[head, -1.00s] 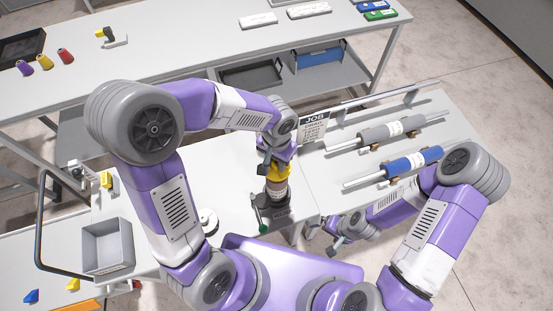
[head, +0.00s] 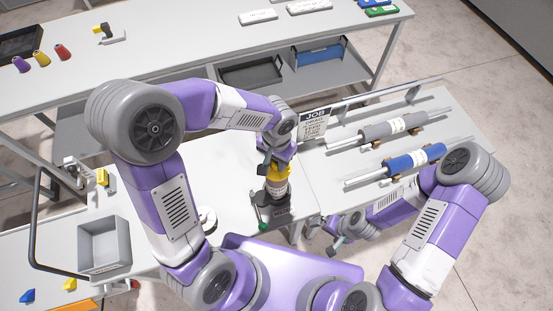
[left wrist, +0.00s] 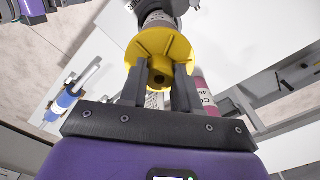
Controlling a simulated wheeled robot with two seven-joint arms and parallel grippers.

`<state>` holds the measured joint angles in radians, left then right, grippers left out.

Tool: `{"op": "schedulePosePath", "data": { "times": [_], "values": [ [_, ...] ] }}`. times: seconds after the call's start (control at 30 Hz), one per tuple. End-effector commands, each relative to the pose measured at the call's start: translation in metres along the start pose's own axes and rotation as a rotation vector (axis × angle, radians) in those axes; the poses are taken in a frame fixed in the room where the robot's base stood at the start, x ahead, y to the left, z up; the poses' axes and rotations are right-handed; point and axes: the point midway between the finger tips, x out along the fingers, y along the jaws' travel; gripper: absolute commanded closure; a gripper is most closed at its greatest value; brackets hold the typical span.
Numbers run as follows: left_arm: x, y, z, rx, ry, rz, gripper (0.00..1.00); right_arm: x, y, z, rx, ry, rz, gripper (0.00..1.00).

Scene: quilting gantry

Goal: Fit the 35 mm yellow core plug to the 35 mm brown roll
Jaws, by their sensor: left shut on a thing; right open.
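The yellow core plug (head: 281,171) is at the top end of the upright brown roll (head: 277,188), which is partly hidden by my arm and the plug. My left gripper (head: 267,168) is above the roll and shut on the plug. In the left wrist view my left gripper's fingers (left wrist: 158,92) grip the hub of the yellow plug, and its round flange (left wrist: 150,45) faces the roll's end (left wrist: 158,18). I cannot tell how deep the plug sits. My right gripper (head: 342,235) is open and empty, low and to the right of the roll.
The roll stands in a dark holder (head: 280,213) with a green handle near the table's front edge. A grey roll (head: 385,131) and a blue roll (head: 414,158) lie on the right table. A JOB sign (head: 314,124) stands behind. A grey bin (head: 104,244) is at left.

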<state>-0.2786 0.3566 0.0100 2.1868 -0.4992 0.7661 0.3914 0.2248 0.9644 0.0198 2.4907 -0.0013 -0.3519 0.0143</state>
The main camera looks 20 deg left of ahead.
Motion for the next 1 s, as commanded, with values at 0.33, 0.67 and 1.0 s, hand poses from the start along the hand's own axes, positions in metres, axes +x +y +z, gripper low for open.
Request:
{"op": "schedulePosePath", "data": {
  "times": [0.33, 0.67, 1.0],
  "values": [
    [0.008, 0.000, 0.000, 0.000, 0.000, 0.000, 0.64, 0.007, 0.003, 0.000, 0.000, 0.000, 0.000, 0.00],
    [0.007, 0.000, 0.000, 0.000, 0.000, 0.000, 0.39, 0.006, 0.002, 0.000, 0.000, 0.000, 0.000, 0.00],
    [-0.021, 0.000, -0.001, 0.001, 0.005, 0.000, 0.39, 0.002, 0.001, 0.000, 0.000, 0.000, 0.000, 0.00]
  ]
}}
